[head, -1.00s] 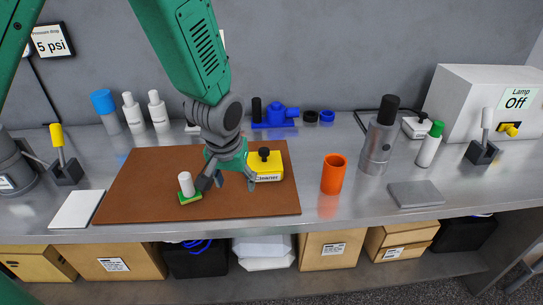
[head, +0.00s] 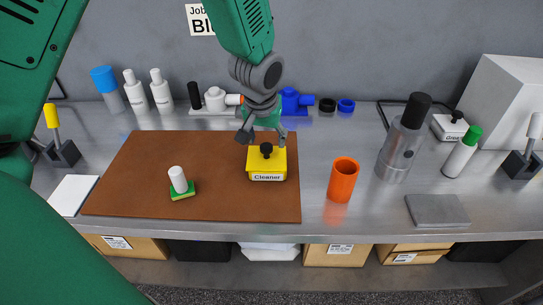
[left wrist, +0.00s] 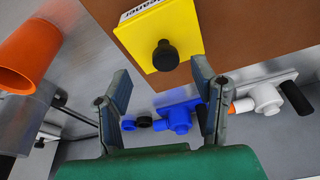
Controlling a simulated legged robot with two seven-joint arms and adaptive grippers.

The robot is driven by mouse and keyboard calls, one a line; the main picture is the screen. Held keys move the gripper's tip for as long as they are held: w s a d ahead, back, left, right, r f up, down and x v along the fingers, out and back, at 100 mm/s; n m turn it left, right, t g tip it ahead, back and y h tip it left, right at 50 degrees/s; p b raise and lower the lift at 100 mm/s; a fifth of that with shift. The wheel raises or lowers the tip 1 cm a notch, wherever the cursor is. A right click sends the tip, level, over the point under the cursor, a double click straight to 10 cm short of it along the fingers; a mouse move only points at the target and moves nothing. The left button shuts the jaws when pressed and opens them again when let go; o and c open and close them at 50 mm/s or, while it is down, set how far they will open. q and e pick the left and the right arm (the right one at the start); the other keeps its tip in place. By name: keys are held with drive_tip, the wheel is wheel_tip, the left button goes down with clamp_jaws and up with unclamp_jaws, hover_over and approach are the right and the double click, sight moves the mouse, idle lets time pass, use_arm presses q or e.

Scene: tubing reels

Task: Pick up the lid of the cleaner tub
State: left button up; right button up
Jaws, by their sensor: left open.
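The cleaner tub (head: 267,175) is a small box labelled "Cleaner" at the right side of the brown mat. Its yellow lid (head: 252,163) with a black knob (head: 266,150) sits on it. In the left wrist view the yellow lid (left wrist: 178,22) and knob (left wrist: 165,55) lie just beyond the fingertips. My left gripper (head: 262,138) is open and empty, above and slightly behind the knob; its spread fingers (left wrist: 159,88) also show in the left wrist view. I cannot see my right gripper.
The brown mat (head: 150,190) also holds a green sponge with a white handle (head: 179,182). An orange cup (head: 342,180) stands right of the mat. Blue and white valve fittings (head: 293,101) stand behind.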

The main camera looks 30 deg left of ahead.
sight(265, 147)
use_arm(q)
drive_tip(key=shift+w+a+f, duration=0.25)
drive_tip(key=shift+a+f, duration=0.45)
drive_tip(key=x, duration=0.4)
drive_tip(key=shift+w+f+p, duration=0.1)
drive_tip(key=shift+p, duration=0.25)
drive_tip(key=shift+w+d+f, duration=0.2)
drive_tip(key=shift+w+d, duration=0.05)
drive_tip(key=shift+d, duration=0.2)
drive_tip(key=shift+s+d+r, duration=0.15)
drive_tip(key=shift+d, duration=0.05)
drive_tip(key=shift+c, duration=0.8)
drive_tip(key=shift+a, duration=0.15)
drive_tip(key=c, duration=0.7)
drive_tip(key=shift+a, duration=0.15)
clamp_jaws()
drive_tip(key=shift+a, duration=0.2)
